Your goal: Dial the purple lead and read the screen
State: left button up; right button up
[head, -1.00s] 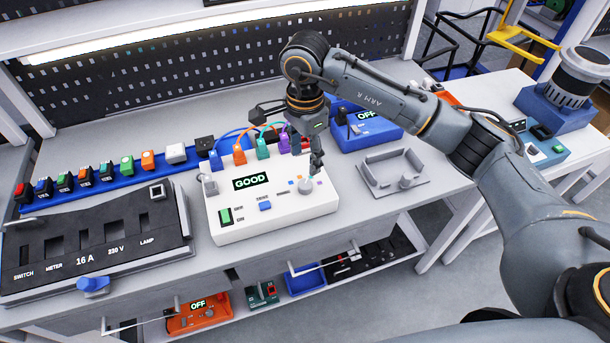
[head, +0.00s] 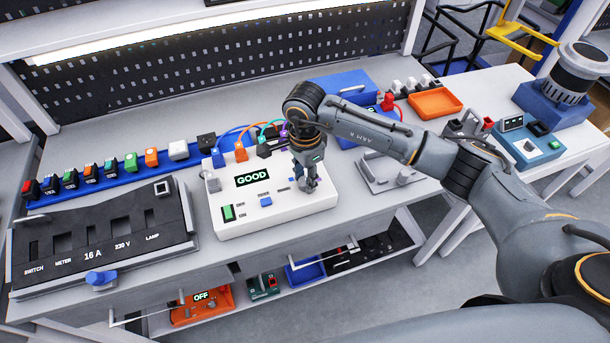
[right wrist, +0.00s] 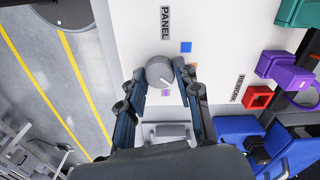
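The white tester box (head: 275,217) lies on the bench, and its screen (head: 253,176) reads GOOD. My right gripper (head: 305,186) points down at the box's right part and hides the grey dial in the head view. In the right wrist view the dial (right wrist: 160,72) sits between my right gripper's fingertips (right wrist: 159,68); whether they press on it is unclear. A purple mark (right wrist: 166,92) and a blue mark (right wrist: 186,47) show near the dial. The purple lead's clip (right wrist: 288,79) is at the right of the wrist view. My left gripper is not in view.
Orange lead (head: 240,152) and blue lead (head: 217,158) stand behind the box. A black panel (head: 110,240) with slots lies to its left. A grey holder (head: 380,176) and a blue box (head: 345,90) are to the right. An orange tray (head: 435,102) lies farther right.

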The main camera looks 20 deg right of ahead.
grip_shut()
jog(key=m+b, duration=0.3)
jog(key=b, duration=0.1)
jog(key=shift+f, duration=0.2)
jog(key=m+b, duration=0.2)
jog(key=m, duration=0.1)
jog(key=shift+b, duration=0.3)
jog(key=shift+r+m+b, duration=0.15)
jog(key=shift+m+b, duration=0.45)
jog(key=shift+m, duration=0.3)
jog(key=shift+r, duration=0.1)
jog(key=o, duration=0.6)
grip_release()
jog(key=shift+o, duration=0.2)
